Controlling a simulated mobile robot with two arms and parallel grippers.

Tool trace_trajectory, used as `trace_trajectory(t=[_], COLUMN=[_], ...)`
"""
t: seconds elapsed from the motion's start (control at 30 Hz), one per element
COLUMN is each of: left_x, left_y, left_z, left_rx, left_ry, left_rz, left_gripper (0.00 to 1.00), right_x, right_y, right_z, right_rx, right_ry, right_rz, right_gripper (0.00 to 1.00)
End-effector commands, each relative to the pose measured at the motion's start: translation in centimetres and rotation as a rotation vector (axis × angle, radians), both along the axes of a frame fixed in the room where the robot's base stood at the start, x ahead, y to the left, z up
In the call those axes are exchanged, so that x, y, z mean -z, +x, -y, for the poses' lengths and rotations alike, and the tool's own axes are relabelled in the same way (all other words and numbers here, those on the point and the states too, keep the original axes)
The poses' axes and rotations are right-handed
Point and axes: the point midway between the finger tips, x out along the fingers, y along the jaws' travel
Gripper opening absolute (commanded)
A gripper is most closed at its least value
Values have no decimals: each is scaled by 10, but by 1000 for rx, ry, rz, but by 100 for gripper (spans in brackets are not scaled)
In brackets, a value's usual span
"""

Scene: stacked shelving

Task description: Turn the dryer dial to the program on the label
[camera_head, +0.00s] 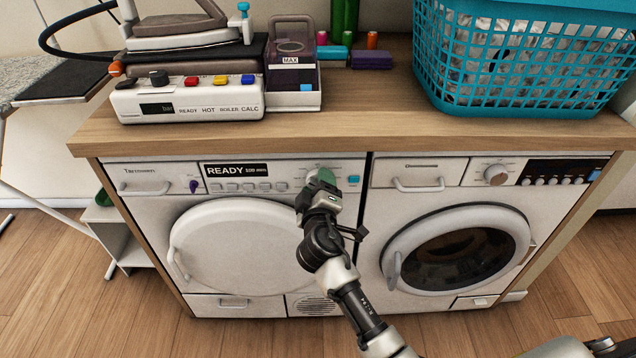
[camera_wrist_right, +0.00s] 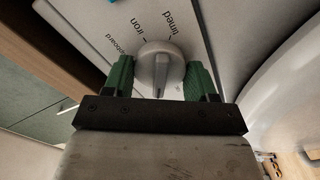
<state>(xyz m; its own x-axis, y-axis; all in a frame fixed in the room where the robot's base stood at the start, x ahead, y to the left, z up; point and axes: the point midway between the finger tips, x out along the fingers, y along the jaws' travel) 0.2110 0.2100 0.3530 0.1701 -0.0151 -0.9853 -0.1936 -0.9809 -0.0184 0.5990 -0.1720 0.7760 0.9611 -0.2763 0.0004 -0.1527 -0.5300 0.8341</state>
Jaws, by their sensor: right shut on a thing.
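The dryer (camera_head: 235,245) is the white left machine, its round door shut and its display (camera_head: 236,170) reading READY. My right gripper (camera_head: 322,178) is at the right part of its panel and hides most of the dial in the head view. In the right wrist view the pale round dial (camera_wrist_right: 157,58), with a raised ridge, sits between the green fingers of the right gripper (camera_wrist_right: 160,78), which is shut on it. The printed words "timed", "iron" and "cupboard" show around the dial. I cannot make out a program label. My left gripper is not in view.
A washing machine (camera_head: 455,240) with its own knob (camera_head: 496,174) stands at right. The wooden counter (camera_head: 370,135) above holds a steam iron station (camera_head: 190,98), a clear MAX tank (camera_head: 293,68), thread spools and a teal laundry basket (camera_head: 520,60).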

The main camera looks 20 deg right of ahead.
Motion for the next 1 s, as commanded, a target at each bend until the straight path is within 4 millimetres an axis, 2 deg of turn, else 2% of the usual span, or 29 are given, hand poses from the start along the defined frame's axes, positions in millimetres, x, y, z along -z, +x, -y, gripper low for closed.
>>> trace_trajectory(t=[0.5, 0.7, 1.0], left_x=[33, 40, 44], left_y=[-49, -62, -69], left_z=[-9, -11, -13], left_rx=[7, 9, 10], left_ry=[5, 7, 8], left_rz=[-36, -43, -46], left_gripper=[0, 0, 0], right_x=[0, 1, 2], right_y=[0, 0, 0], right_z=[0, 0, -1], right_rx=[0, 0, -1], right_ry=[-413, -503, -560], right_rz=[-123, -149, -165], right_gripper=[34, 34, 34])
